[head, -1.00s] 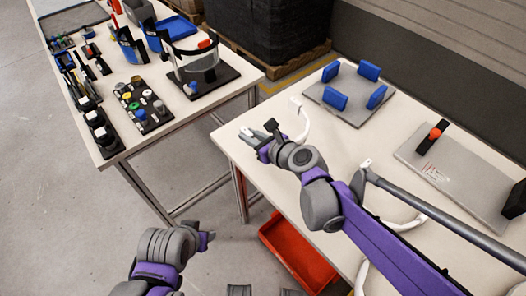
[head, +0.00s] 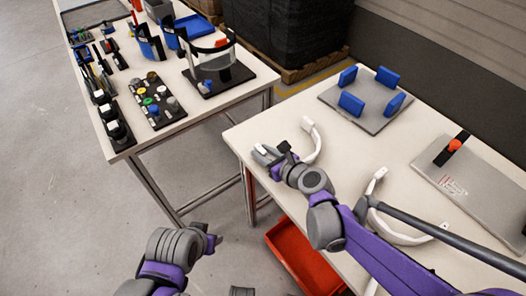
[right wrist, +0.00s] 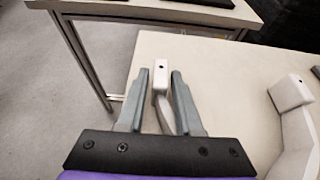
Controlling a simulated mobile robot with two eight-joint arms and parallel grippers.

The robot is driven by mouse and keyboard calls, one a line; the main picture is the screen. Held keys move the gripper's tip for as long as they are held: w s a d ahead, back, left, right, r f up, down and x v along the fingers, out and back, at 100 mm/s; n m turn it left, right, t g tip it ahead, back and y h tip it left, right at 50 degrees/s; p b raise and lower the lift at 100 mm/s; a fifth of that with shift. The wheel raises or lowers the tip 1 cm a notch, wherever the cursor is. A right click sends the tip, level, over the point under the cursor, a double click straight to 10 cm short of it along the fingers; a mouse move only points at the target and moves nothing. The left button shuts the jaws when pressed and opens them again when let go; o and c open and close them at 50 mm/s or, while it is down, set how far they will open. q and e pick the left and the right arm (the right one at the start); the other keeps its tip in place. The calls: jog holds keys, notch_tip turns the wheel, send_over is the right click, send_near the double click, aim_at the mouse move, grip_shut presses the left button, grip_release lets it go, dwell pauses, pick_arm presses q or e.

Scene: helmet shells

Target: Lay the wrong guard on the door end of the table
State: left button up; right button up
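A white curved guard (head: 317,146) lies near the left corner of the near table (head: 290,222). My right gripper (head: 262,152) is at one end of it. In the right wrist view, that guard end (right wrist: 160,78) stands between the two fingers of my right gripper (right wrist: 160,82), with a narrow gap showing on each side. The guard's other end (right wrist: 290,92) is to the right. A second white guard (head: 377,182) lies farther right, partly hidden by my right arm. A third white piece (head: 371,287) shows at the bottom edge. My left gripper (head: 212,242) is low beside the table, its fingers unclear.
A grey plate with blue blocks (head: 352,104) and a grey plate with a black bar and orange knob (head: 470,185) lie on the near table. A red bin (head: 300,262) is below. Another table (head: 180,125) holds tools and a visor stand (head: 215,70). An aisle separates the tables.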

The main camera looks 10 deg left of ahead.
jog(key=shift+o, duration=1)
jog(key=shift+r, duration=0.15)
jog(key=p+v, duration=0.2)
jog(key=v, duration=1)
